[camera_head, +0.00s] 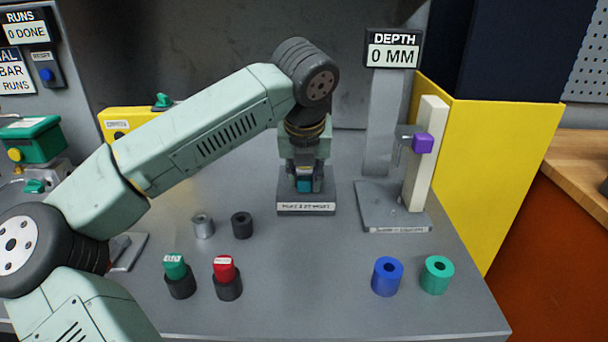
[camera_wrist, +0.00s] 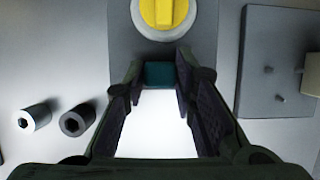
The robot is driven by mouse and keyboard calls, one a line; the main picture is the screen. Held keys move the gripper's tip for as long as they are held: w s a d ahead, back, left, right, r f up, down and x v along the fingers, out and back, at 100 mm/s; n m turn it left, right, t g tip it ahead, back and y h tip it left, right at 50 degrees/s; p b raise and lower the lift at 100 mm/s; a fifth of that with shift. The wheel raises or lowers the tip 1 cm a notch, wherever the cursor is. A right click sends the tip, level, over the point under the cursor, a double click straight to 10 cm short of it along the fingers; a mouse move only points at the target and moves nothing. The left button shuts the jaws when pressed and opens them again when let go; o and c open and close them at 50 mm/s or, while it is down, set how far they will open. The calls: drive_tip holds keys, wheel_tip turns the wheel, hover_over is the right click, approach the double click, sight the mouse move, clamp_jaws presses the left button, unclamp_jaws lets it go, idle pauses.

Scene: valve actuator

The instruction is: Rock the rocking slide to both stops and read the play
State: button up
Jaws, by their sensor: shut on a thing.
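My gripper (camera_head: 304,181) points down over a dark labelled mount (camera_head: 306,209) in the middle of the bench. Its fingers are shut on a small teal block (camera_head: 304,186), which I take to be the rocking slide. In the wrist view the teal block (camera_wrist: 160,74) sits between the fingertips, with a bright white surface below it. A yellow knob (camera_wrist: 163,10) on a pale disc lies just beyond the block in the wrist view. The fingers partly hide the block, and I cannot tell its tilt.
A sign (camera_head: 393,50) reads DEPTH 0 MM. To the right, a cream post (camera_head: 424,165) with a purple block (camera_head: 423,144) stands on a grey plate. Green and red plugs (camera_head: 226,268), small cylinders (camera_head: 242,225) and blue and green rings (camera_head: 436,275) stand in front.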

drive_tip(key=shift+d, duration=0.65)
idle(0.8)
drive_tip(key=shift+a+b, duration=0.55)
drive_tip(key=shift+b, duration=0.25)
idle(0.9)
drive_tip(key=o, duration=1.1)
